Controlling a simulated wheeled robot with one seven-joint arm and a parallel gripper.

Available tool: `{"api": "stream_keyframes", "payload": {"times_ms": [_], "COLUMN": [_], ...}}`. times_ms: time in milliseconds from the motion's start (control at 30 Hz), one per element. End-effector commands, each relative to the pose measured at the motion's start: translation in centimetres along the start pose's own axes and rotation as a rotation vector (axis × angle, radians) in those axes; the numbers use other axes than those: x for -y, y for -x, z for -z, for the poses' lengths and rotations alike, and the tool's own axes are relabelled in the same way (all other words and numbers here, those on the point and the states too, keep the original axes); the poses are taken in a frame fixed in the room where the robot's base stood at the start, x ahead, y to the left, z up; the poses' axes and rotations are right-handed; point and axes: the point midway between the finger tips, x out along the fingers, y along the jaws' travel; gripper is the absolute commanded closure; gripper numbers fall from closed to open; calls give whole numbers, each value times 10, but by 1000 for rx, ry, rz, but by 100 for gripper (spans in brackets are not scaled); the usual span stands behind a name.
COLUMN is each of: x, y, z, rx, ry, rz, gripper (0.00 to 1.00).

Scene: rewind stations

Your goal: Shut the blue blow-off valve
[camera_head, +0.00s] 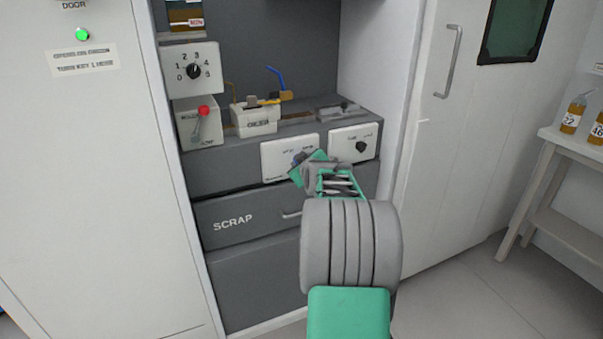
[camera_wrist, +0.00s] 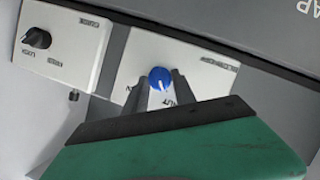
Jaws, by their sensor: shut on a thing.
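The blue valve knob (camera_wrist: 159,78) sits on a white plate (camera_wrist: 205,76) and carries a white pointer mark. In the wrist view the mark points down towards my gripper, near a partly hidden label whose visible letters read "UT". My gripper (camera_wrist: 159,86) is shut on the knob, one dark finger on each side of it. In the head view my gripper (camera_head: 304,163) is at the white plate (camera_head: 276,170) on the grey counter's front, and mostly covers the knob (camera_head: 298,159).
A black knob (camera_head: 361,147) is on a second white plate just right. A "SCRAP" drawer (camera_head: 250,219) with a bar handle (camera_head: 291,214) lies below. A box with a red-topped lever (camera_head: 204,112) and a numbered dial (camera_head: 194,71) stand left.

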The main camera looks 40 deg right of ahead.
Motion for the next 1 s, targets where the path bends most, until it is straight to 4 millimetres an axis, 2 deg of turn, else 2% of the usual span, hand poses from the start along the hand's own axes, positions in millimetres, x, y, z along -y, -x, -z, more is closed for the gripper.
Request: {"api": "stream_keyframes", "payload": {"times_ms": [33,333,833,867,1000], "x": [5,4,2,2,2], "y": [-2,-1,0,0,0], "z": [-4,-2,0,0,0], "rx": [-1,0,1,1,1], "ry": [24,125,144,144,143], "rz": [-7,-49,-57,-57,-57], "gripper": [100,100,100,67,56]}}
